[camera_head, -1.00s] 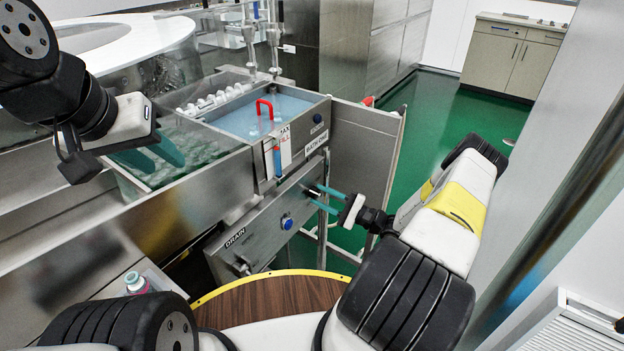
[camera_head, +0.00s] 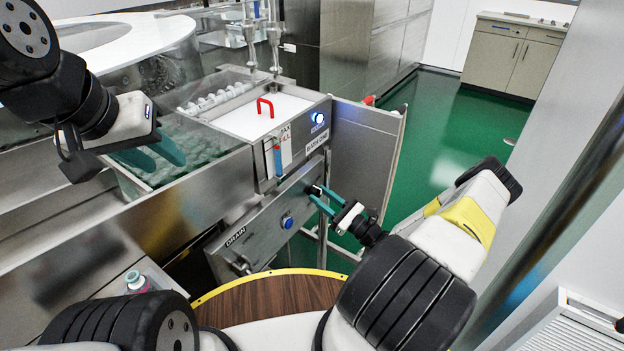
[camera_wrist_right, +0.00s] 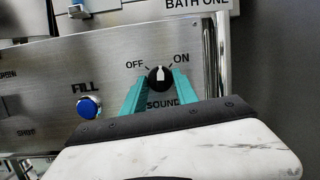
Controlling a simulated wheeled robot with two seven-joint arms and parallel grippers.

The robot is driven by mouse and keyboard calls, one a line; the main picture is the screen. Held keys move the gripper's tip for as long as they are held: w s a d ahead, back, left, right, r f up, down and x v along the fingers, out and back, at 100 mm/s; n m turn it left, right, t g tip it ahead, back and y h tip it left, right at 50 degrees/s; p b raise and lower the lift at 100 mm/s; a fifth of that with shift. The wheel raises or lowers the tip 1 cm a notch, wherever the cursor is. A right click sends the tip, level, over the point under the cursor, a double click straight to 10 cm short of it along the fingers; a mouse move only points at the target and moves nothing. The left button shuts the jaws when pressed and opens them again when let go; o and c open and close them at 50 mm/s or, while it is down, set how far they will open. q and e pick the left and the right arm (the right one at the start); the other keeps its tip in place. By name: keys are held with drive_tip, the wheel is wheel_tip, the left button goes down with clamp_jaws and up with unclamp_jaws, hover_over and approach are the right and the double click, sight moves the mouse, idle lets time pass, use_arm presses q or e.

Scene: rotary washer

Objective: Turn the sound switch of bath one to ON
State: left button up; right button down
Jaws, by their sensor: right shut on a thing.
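The sound switch (camera_wrist_right: 159,78) is a round black knob with a white pointer on the steel panel under the BATH ONE label (camera_wrist_right: 197,3). Its pointer stands about straight up, between the OFF and ON marks. My right gripper (camera_wrist_right: 158,88) is shut on the knob, one teal finger on each side. In the head view this gripper (camera_head: 316,196) reaches the panel's right end, and its fingers partly hide the knob. My left gripper (camera_head: 160,152) is open and empty, over the left tank.
A blue FILL button (camera_wrist_right: 89,106) sits left of the knob. Green floor lies clear at right.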

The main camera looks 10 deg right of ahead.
drive_tip(key=m+h, duration=0.1)
drive_tip(key=m, duration=0.2)
drive_tip(key=m+t+h, duration=0.1)
drive_tip(key=m, duration=0.2)
drive_tip(key=shift+s, duration=0.1)
drive_tip(key=shift+r+m+h, duration=0.1)
drive_tip(key=shift+m+h, duration=0.6)
drive_tip(key=shift+m, duration=1.5)
drive_tip(key=c, duration=1)
unclamp_jaws()
drive_tip(key=shift+o, duration=0.2)
drive_tip(key=shift+a, duration=0.1)
drive_tip(key=v, duration=0.8)
